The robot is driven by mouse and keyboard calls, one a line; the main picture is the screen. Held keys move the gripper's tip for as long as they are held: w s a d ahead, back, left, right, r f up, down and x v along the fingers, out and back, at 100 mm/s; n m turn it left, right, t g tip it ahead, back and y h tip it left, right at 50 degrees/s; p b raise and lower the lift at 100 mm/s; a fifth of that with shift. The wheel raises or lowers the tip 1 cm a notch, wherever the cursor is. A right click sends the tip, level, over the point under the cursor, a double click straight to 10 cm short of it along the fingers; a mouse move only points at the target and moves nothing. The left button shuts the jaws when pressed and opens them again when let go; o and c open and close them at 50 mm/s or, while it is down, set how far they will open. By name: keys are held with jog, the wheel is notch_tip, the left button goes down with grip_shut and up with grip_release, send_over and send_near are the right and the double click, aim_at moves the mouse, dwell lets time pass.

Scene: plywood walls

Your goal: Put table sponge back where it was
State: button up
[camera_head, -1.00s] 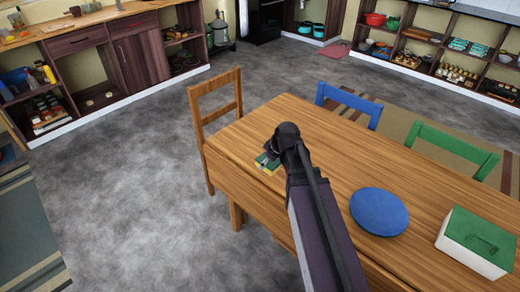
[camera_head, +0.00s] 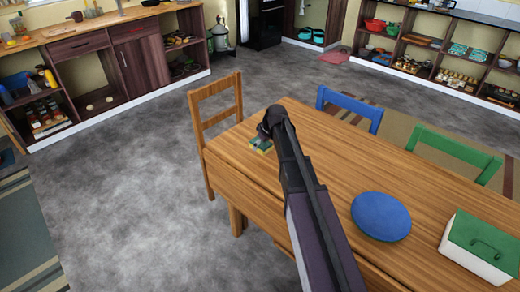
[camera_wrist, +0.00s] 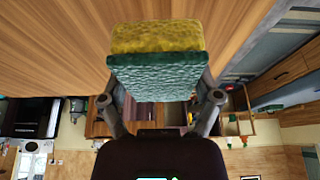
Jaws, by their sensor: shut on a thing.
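The sponge (camera_wrist: 155,70) is yellow on one side and dark green on the other. My gripper (camera_wrist: 158,88) is shut on it, with one finger at each side. In the head view the sponge (camera_head: 259,147) shows as a small patch under the end of my arm, near the far left corner of the wooden table (camera_head: 330,170). My wrist hides part of it there, along with most of my gripper (camera_head: 263,138). The wood of the table lies close to the sponge in the wrist view, but I cannot tell whether they touch.
A blue round thing (camera_head: 381,216) and a white box with a green lid (camera_head: 482,246) are on the table to the right. A wooden chair (camera_head: 216,118) stands at the left end. A blue chair (camera_head: 350,103) and a green chair (camera_head: 455,150) stand along the far side.

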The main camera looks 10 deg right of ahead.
aim_at(260, 148)
jog(key=shift+w, duration=0.25)
jog(key=shift+w, duration=0.45)
jog(key=shift+w+f+b, duration=0.2)
jog(key=shift+f+b, duration=1.65)
jog(key=shift+f, duration=0.2)
jog(key=o, duration=0.8)
jog(key=shift+r, duration=0.25)
